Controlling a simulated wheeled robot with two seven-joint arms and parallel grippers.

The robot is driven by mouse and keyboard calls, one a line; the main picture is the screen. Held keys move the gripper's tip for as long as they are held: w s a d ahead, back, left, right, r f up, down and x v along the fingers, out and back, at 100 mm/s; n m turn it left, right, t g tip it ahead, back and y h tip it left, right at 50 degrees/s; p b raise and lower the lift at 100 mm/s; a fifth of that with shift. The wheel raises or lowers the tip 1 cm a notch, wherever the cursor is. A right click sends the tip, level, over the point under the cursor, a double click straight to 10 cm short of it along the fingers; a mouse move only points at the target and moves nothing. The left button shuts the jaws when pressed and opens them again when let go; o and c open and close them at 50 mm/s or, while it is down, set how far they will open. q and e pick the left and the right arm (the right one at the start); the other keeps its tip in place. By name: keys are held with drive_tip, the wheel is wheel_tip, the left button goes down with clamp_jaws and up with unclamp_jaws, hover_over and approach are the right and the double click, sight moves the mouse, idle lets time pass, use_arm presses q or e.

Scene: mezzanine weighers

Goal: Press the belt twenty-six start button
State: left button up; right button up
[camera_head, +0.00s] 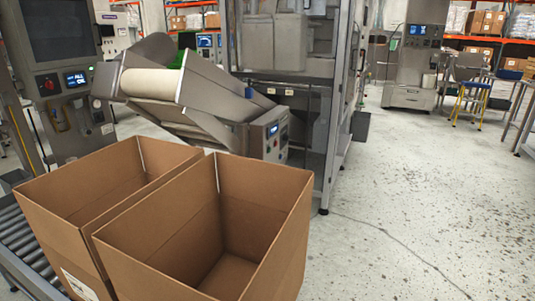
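An inclined conveyor belt (152,81) with a pale belt surface and grey metal sides stands behind the cardboard boxes. At its lower right end is a grey control box (270,138) with a small lit blue display and small controls below it. A larger control panel (72,85) at the left has a lit screen, a red knob and small buttons. The labels are too small to read, so I cannot tell which control is the belt twenty-six start button. Neither of my grippers is in view.
Two open, empty-looking cardboard boxes (205,225) fill the near left, by a roller conveyor (22,238). A metal frame (335,110) stands beside the control box. The speckled floor (420,200) at the right is clear. A yellow-legged stool (470,100) stands farther back.

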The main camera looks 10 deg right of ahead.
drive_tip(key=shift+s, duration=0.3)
